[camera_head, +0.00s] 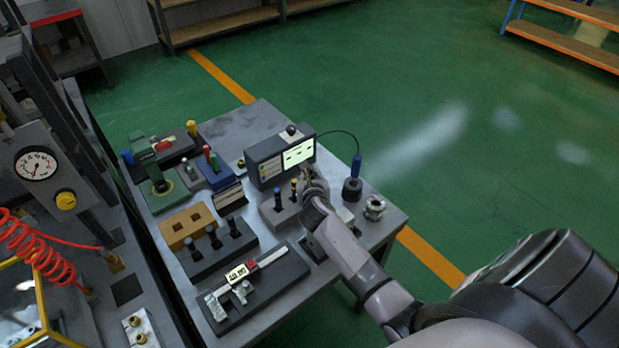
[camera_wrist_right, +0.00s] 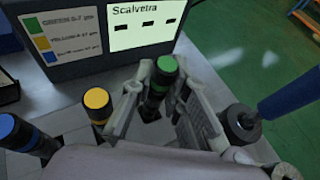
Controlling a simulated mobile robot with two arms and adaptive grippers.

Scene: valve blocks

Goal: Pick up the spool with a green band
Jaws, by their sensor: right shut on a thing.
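The spool with a green band (camera_wrist_right: 165,64) stands roughly upright between the two fingers of my right gripper (camera_wrist_right: 158,92) in the wrist view. It is dark with a green top, and the fingers are shut on it. In the head view my right gripper (camera_head: 310,182) is at the right end of a grey block (camera_head: 279,218), in front of the display unit, and hides the green spool. Whether the spool is clear of the block cannot be told. A yellow-topped spool (camera_wrist_right: 96,99) and a blue-topped spool (camera_wrist_right: 12,128) stand to the left. My left gripper is not in view.
The display unit (camera_head: 267,163) stands close behind my right gripper. A blue-handled probe (camera_head: 356,165) with a cable, a dark round part (camera_head: 352,190) and a metal fitting (camera_head: 375,207) are to the right. A caliper (camera_head: 240,284) lies on a dark base at the front of the table.

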